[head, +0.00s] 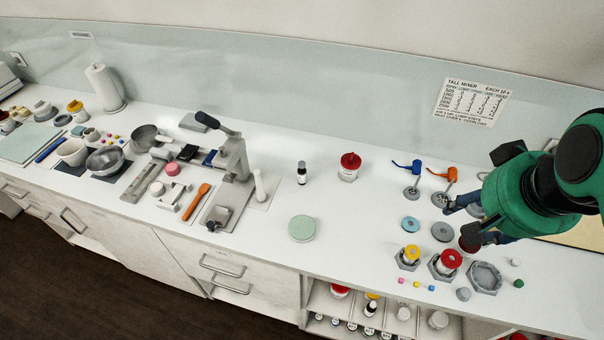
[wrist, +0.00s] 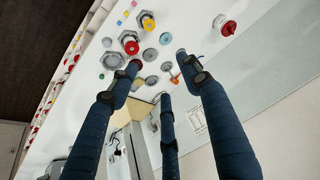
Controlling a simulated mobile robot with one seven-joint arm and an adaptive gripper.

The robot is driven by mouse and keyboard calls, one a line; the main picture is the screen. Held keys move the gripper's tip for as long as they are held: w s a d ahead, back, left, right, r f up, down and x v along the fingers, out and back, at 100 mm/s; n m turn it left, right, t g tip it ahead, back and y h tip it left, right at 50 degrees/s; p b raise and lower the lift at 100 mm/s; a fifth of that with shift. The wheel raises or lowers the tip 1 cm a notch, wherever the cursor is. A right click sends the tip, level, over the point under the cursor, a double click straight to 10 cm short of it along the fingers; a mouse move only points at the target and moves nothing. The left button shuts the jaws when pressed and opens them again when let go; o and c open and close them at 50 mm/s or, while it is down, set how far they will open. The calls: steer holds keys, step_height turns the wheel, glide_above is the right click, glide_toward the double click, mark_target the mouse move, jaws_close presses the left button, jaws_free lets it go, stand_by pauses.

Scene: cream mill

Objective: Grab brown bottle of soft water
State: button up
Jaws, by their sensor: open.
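A small dark brown bottle (head: 302,173) with a white label and dark cap stands upright on the white counter, near the middle of the head view. Its label is too small to read. A similar dark bottle (head: 370,307) with a pale label is on the shelf below the counter. My gripper (head: 459,224) is open at the right, over the cluster of small parts, well apart from the counter bottle. The wrist view shows its spread dark blue fingers (wrist: 158,70) with nothing between them held. I cannot make out either bottle there.
A red-lidded jar (head: 349,167) stands right of the counter bottle, and a pale green disc (head: 302,229) lies in front. A lever press (head: 232,165) stands to its left. Blue (head: 413,170) and orange (head: 445,175) handled tools and hex holders (head: 485,277) crowd the right.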

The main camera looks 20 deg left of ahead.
steer(key=w+a+r+m+g+p, duration=0.1)
steer(key=w+a, duration=0.6)
steer(key=w, duration=0.5)
steer(key=m+g+p, duration=0.4)
glide_above(302, 163)
steer(key=f, duration=2.4)
steer(key=shift+d+f, duration=0.25)
steer(key=shift+f, duration=0.15)
steer(key=shift+a+f, duration=0.3)
steer(key=shift+f, duration=0.05)
steer(key=shift+f, duration=4.3)
steer(key=shift+f, duration=0.1)
